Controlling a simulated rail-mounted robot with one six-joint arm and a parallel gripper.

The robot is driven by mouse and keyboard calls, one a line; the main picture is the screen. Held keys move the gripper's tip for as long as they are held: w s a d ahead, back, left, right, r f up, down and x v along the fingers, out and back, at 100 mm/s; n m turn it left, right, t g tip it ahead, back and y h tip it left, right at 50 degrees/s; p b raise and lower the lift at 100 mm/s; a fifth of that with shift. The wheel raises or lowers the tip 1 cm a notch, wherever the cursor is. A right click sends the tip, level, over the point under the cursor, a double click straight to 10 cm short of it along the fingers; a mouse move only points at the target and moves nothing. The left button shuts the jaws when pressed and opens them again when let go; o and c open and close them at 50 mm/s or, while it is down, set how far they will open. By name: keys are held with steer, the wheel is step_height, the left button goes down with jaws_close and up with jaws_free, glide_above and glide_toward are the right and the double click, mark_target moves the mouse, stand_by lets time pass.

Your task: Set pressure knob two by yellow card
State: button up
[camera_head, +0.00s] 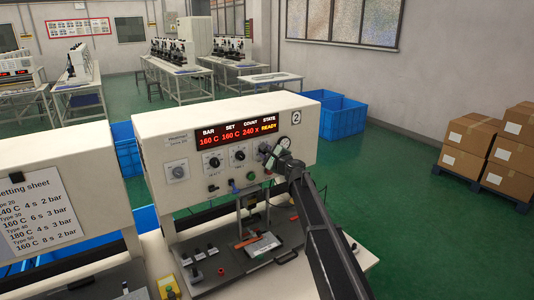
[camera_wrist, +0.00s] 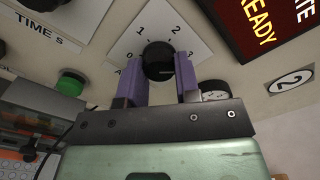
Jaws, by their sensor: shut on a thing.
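My gripper (camera_head: 272,158) is at the right part of the front panel of machine two (camera_head: 225,111), below its display. In the wrist view its purple fingers (camera_wrist: 158,75) are shut on a black round knob (camera_wrist: 158,58), one on each side. The knob sits on a white diamond-shaped scale plate (camera_wrist: 128,42) with numbers around it. Its pointer mark is too unclear to read. In the head view my gripper hides most of this knob. No yellow card can be made out for certain; a small yellow item (camera_head: 169,289) lies at the machine's lower left.
The red display (camera_head: 238,133) reads 160 C, 160 C, 240 X, READY. Two more knobs (camera_head: 214,157) (camera_head: 239,155) and a green button (camera_wrist: 71,82) are to the left. A setting sheet (camera_head: 40,205) hangs on the left machine.

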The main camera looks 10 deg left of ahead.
stand_by(0.3)
steer(key=o, duration=0.9)
steer(key=v, duration=1.1)
steer(key=shift+w, duration=0.1)
